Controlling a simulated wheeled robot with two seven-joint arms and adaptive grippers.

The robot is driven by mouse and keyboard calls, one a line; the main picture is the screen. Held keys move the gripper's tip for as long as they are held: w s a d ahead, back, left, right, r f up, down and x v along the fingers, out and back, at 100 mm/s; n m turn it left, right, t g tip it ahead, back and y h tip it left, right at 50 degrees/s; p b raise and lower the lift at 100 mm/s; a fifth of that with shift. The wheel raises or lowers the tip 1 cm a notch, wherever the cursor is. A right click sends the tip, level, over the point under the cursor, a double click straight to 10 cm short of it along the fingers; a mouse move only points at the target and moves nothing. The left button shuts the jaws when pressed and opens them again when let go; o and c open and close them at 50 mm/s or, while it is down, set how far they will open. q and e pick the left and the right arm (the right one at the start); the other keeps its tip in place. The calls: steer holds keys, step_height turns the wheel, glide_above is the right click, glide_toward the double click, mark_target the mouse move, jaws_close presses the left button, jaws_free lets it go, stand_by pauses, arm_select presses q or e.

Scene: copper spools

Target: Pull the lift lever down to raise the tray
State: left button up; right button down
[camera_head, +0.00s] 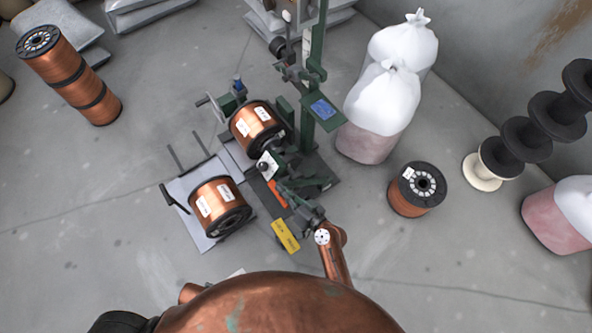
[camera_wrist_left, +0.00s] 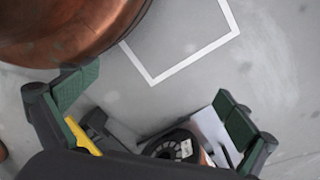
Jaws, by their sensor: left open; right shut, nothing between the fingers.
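A green and grey machine with an upright green column (camera_head: 316,45) stands in the middle of the head view. A flat light-grey tray (camera_head: 183,193) lies low at its left, with a copper spool (camera_head: 213,200) on it. My right gripper (camera_head: 281,184) is shut and empty over the machine's base, close to a small white plate with a dark knob (camera_head: 264,165). I cannot tell whether it touches anything, nor which part is the lift lever. My left gripper (camera_wrist_left: 157,106) is open and empty in the left wrist view, with bare floor between its fingers.
Another copper spool (camera_head: 257,123) sits in the machine. A yellow label (camera_head: 285,236) is at its front. White sacks (camera_head: 385,95), an upright spool (camera_head: 418,187) and empty black reels (camera_head: 528,140) stand to the right. Stacked copper spools (camera_head: 70,75) stand far left. Floor between is clear.

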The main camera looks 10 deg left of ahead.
arm_select(q)
step_height(320, 180, up, 11)
steer(key=d+b, duration=0.1)
steer(key=b, duration=0.2)
steer(key=w+d+f+t+h+b, duration=0.1)
steer(key=w+d+f+b, duration=0.1)
steer(key=w+f, duration=0.2)
steer(key=shift+w+d+f+t, duration=0.15)
steer(key=shift+d+f+t, duration=0.15)
steer(key=shift+d+f, duration=0.05)
arm_select(e)
steer(key=s+a+f+n, duration=0.1)
steer(key=s+a+f, duration=0.6)
steer(key=f, duration=0.4)
steer(key=shift+s+n, duration=0.25)
steer(key=shift+n, duration=0.05)
steer(key=shift+r, duration=0.1)
